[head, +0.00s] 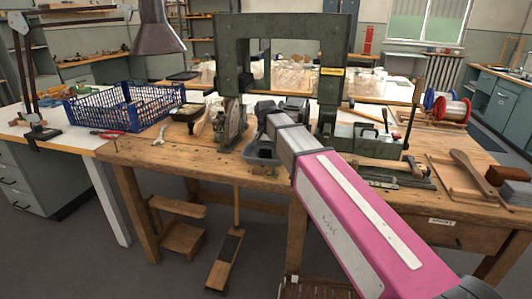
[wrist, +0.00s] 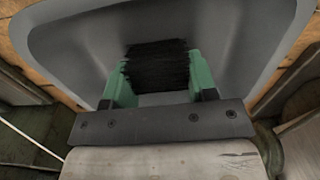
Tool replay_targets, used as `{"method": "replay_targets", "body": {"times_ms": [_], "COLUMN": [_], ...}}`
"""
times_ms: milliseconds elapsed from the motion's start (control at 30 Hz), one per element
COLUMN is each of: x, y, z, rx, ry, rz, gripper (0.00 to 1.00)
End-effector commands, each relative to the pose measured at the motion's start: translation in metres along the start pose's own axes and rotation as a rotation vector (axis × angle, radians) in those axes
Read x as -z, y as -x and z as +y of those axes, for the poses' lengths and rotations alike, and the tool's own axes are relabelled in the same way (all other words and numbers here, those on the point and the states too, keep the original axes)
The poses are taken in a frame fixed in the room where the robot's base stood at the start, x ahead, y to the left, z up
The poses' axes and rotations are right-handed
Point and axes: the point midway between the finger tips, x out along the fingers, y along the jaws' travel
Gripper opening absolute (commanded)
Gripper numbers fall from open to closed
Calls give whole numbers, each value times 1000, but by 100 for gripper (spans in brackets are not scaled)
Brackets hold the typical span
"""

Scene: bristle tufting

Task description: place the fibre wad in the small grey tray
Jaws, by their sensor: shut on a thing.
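The fibre wad (wrist: 156,64) is a black, bristly bundle in the wrist view. My gripper (wrist: 158,80) is shut on it, with a green finger pad on each side. The small grey tray (wrist: 232,45) fills the background behind the wad, and its inner walls surround the wad in the picture. I cannot tell whether the wad touches the tray floor. In the head view, part of the tray (head: 261,156) shows on the wooden bench below the end of my arm. The wad is hidden there by my arm and gripper.
A green machine frame (head: 228,62) stands on the bench (head: 160,152) just behind my gripper. A blue crate (head: 125,108) is at the left, with a wrench (head: 160,134) near it. Wire spools (head: 452,108) and a wooden board (head: 460,182) lie to the right.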

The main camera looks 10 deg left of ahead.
Motion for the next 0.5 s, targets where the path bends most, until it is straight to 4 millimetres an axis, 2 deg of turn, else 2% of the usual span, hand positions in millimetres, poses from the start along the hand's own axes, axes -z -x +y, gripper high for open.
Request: {"method": "replay_targets", "body": {"times_ms": [333, 367, 400, 500], "x": [0, 0, 0, 0], "y": [-3, -3, -3, -2], "z": [0, 0, 0, 0], "rx": [0, 0, 0, 0], "ry": [0, 0, 0, 0], "rz": [0, 0, 0, 0], "gripper": [30, 62, 75, 78]}}
